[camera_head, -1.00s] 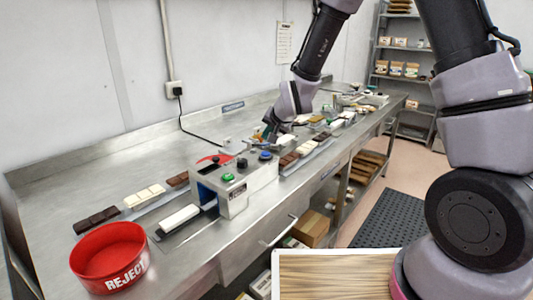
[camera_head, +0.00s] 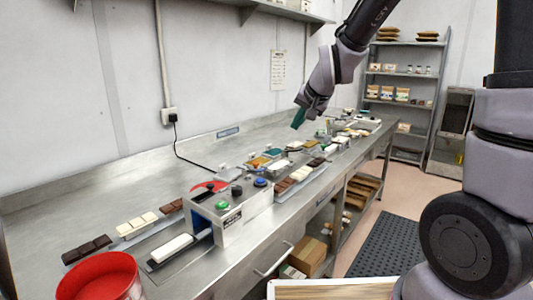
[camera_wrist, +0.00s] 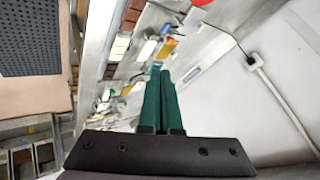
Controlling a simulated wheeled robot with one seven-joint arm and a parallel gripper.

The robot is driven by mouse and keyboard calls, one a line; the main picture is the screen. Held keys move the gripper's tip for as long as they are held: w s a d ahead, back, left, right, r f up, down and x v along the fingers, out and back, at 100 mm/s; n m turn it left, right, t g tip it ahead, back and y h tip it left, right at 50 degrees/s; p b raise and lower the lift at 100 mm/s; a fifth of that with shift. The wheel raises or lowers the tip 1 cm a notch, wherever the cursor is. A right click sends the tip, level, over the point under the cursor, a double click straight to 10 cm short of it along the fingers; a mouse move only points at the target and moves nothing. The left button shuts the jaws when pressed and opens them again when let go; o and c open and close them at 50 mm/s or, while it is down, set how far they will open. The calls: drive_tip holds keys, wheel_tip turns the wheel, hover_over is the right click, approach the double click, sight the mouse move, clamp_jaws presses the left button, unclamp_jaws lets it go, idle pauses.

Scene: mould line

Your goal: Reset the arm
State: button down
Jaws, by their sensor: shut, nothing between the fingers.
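My gripper (camera_head: 298,119) is held in the air above the far half of the steel bench (camera_head: 95,205). Its green fingers point down and are shut with nothing between them. In the wrist view the two green fingers (camera_wrist: 160,76) lie side by side, pointing toward the bench and wall. The fingertips are apart from the things on the bench.
A control box (camera_head: 232,208) with buttons stands on the bench, with chocolate bars (camera_head: 130,228) beside it. A red bowl (camera_head: 100,283) is at the near left. Moulds and small items line the far bench. Shelving (camera_head: 408,75) stands behind. Air around my gripper looks clear.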

drive_tip(key=s+d+r, duration=0.5)
drive_tip(key=s+d, duration=0.3)
drive_tip(key=s, duration=0.3)
drive_tip(key=s+d+r+h, duration=0.1)
drive_tip(key=s+d+r, duration=0.5)
drive_tip(key=s, duration=0.5)
drive_tip(key=shift+d+m+g, duration=0.3)
drive_tip(key=shift+d+g, duration=0.1)
drive_tip(key=shift+d, duration=0.6)
drive_tip(key=shift+s+r, duration=0.1)
